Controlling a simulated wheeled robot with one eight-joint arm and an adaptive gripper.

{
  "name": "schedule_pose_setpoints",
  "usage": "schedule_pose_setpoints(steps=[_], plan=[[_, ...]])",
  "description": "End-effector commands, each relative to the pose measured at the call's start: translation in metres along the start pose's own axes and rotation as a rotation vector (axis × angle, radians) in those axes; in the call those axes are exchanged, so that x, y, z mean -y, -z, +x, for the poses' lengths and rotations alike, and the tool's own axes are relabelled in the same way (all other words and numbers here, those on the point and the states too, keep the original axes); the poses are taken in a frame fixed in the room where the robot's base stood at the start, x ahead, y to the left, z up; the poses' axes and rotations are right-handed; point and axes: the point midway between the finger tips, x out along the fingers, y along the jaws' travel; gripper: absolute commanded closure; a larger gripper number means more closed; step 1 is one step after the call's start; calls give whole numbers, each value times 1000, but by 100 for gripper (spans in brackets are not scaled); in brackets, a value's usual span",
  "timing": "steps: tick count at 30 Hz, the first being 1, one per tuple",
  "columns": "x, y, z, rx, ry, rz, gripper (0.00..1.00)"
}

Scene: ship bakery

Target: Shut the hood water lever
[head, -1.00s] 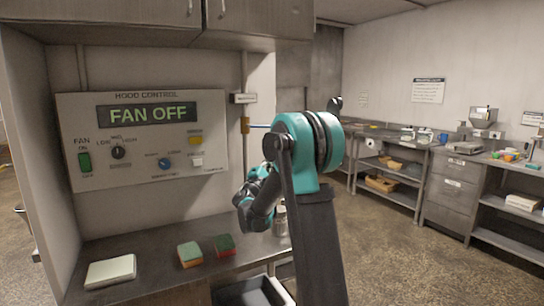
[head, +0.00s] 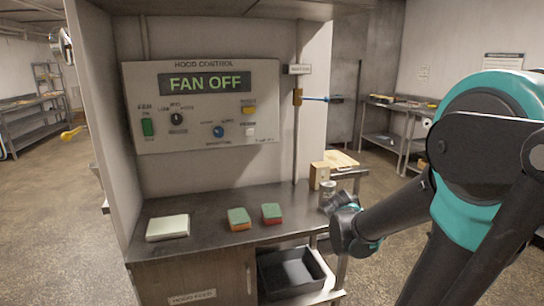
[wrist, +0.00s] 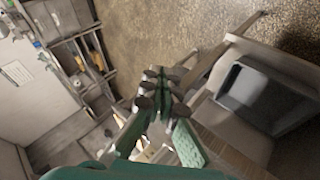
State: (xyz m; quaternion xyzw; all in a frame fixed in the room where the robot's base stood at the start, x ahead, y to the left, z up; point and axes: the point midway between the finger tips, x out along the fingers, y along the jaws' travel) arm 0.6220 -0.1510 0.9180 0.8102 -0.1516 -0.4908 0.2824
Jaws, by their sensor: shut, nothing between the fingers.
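The valve sits on a vertical pipe right of the hood control panel. The lever points right, crosswise to the pipe, with a dark tip. In the head view my gripper (head: 338,206) is low, below the lever and apart from it, near the right end of the counter; its fingers are hard to make out there. In the wrist view my gripper (wrist: 160,88) shows its fingers together and empty. I cannot make out the lever in the wrist view.
The control panel (head: 205,105) reads FAN OFF. Sponges (head: 239,219) and a white pad (head: 168,227) lie on the steel counter (head: 200,206). A dark tray (head: 290,272) sits below. Open floor lies right.

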Motion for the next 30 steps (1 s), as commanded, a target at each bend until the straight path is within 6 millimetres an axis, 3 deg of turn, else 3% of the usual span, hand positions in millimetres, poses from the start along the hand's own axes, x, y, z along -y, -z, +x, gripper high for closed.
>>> schedule_pose_setpoints(steps=[1,3,7,12,16,20,26,30], plan=[[19,-23,-5,19,79,46,100],[49,-51,-13,45,199,111,100],[98,-87,-32,81,390,210,100],[136,-110,-52,103,543,285,100],[147,-106,-60,106,600,342,100],[150,-62,-71,101,702,551,100],[131,67,-106,152,995,1176,100],[88,158,-129,258,1227,1641,100]])
